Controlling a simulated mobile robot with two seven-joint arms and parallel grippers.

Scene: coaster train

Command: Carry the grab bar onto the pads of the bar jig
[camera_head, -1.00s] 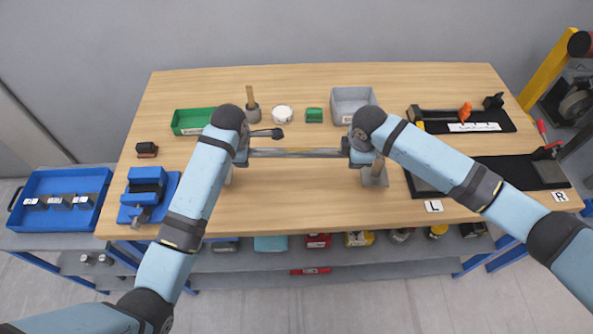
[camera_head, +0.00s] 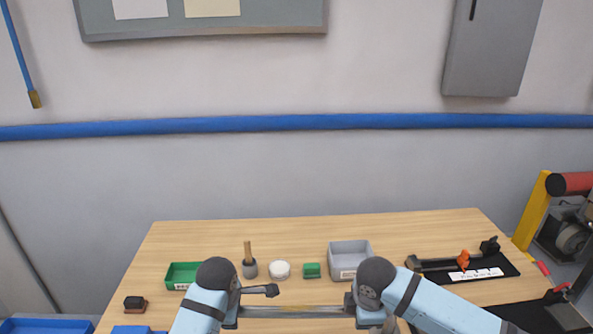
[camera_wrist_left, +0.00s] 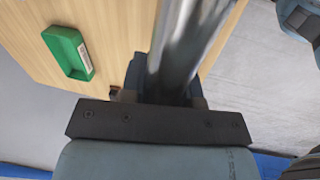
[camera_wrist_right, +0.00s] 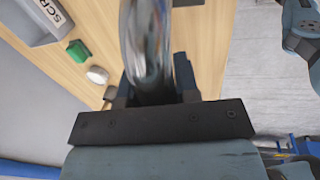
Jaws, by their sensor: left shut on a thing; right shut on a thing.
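The grab bar (camera_head: 295,311) is a shiny metal tube lying level, left to right, between my two grippers above the table. My left gripper (camera_head: 232,316) is shut on its left end. My right gripper (camera_head: 352,310) is shut on its right end. The tube runs between the fingers in the left wrist view (camera_wrist_left: 185,45) and the right wrist view (camera_wrist_right: 146,45). A long dark plate (camera_head: 528,318), which looks like the bar jig, lies at the lower right. Its near part is cut off, and its pads cannot be made out.
A black mat with a tool (camera_head: 461,263) lies at right. The table's near edge is out of view.

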